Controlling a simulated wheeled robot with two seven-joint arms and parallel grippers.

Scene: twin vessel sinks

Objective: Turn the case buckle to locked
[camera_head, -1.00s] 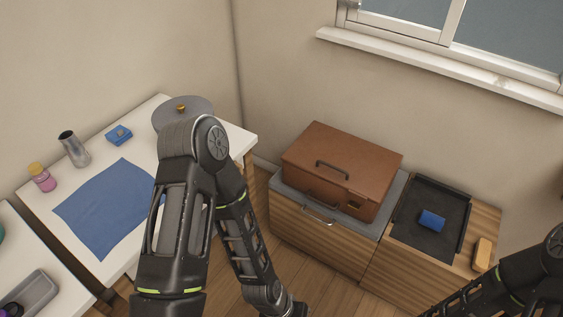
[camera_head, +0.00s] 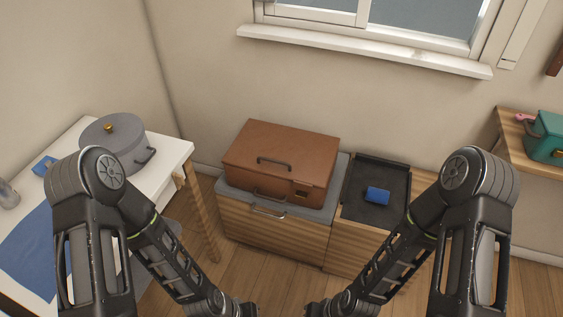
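The brown case (camera_head: 282,158) sits closed on a grey slab on top of a wooden drawer cabinet, near the middle of the view. It has a dark handle (camera_head: 274,161) on its lid. A small dark and brass-coloured fitting (camera_head: 300,193), which may be the buckle, is on the right part of its front; its setting is too small to tell. My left gripper (camera_head: 243,310) and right gripper (camera_head: 318,310) are at the bottom edge, low in front of the cabinet and apart from the case. Their fingers are mostly cut off.
A black tray (camera_head: 357,206) with a blue block (camera_head: 377,195) stands right of the case. A white table (camera_head: 172,148) at left bears a grey pot (camera_head: 113,143) and a blue cloth (camera_head: 27,251). A teal box (camera_head: 547,135) is on a shelf at right. Wooden floor (camera_head: 275,262) is open ahead.

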